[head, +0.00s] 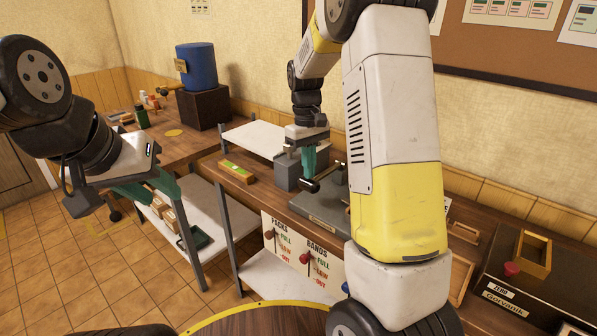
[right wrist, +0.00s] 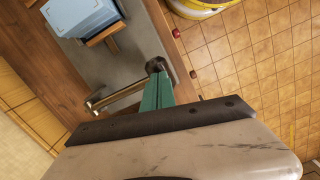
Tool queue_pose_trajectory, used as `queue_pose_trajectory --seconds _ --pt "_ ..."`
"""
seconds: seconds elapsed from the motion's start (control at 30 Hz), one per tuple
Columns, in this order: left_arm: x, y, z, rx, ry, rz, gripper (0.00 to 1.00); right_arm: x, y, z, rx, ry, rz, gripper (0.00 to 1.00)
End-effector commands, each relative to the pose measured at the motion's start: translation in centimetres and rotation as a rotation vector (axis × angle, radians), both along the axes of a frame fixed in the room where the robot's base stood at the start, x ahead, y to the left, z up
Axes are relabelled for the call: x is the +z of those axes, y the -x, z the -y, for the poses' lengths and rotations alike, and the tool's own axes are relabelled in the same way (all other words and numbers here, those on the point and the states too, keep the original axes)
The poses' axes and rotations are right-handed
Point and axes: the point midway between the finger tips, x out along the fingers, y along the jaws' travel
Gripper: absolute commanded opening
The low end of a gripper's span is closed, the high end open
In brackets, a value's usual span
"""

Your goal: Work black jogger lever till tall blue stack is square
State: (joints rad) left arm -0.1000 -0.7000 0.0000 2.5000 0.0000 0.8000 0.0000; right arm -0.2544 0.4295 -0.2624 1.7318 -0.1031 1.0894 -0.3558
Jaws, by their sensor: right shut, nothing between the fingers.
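The jogger lever shows in the right wrist view as a pale metal rod (right wrist: 118,96) with a black knob (right wrist: 155,65). The knob (head: 309,186) also shows in the head view, over the front of the grey base plate. My right gripper (head: 309,172) is shut and empty. Its teal fingertips (right wrist: 158,84) are right at the knob; I cannot tell whether they touch it. A light blue stack (right wrist: 82,14) stands by a wooden edge on the grey plate, partly cut off; my right arm hides that area in the head view. My left gripper (head: 150,192) is open and empty, away at the left.
A grey block (head: 288,172) stands left of the lever. A green-topped wooden piece (head: 237,171) lies on the bench. A blue drum (head: 197,66) stands on a dark box at the back. Signs for packs and bands (head: 289,240) hang on the bench front. A wooden box (head: 533,254) is at right.

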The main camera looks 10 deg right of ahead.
Motion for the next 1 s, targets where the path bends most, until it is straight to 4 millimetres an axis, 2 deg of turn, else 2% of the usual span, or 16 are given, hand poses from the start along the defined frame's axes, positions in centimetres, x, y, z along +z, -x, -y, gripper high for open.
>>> queue_pose_trajectory --seconds 0.27,0.67,0.9,1.0 --pt "0.0 0.0 0.0 0.0 0.0 0.0 0.36 -0.2 0.0 0.0 0.0 0.0 -0.002 0.0" --pt "0.0 0.0 0.0 0.0 0.0 0.0 0.36 -4.2 0.1 0.0 -0.001 0.0 -0.002 0.0" --pt "0.0 0.0 0.0 0.0 0.0 0.0 0.36 -4.3 0.0 0.0 -0.001 0.001 -0.001 0.0" --pt "0.0 0.0 0.0 0.0 0.0 0.0 0.36 -4.0 -1.0 -0.4 0.0 0.0 0.002 0.0"
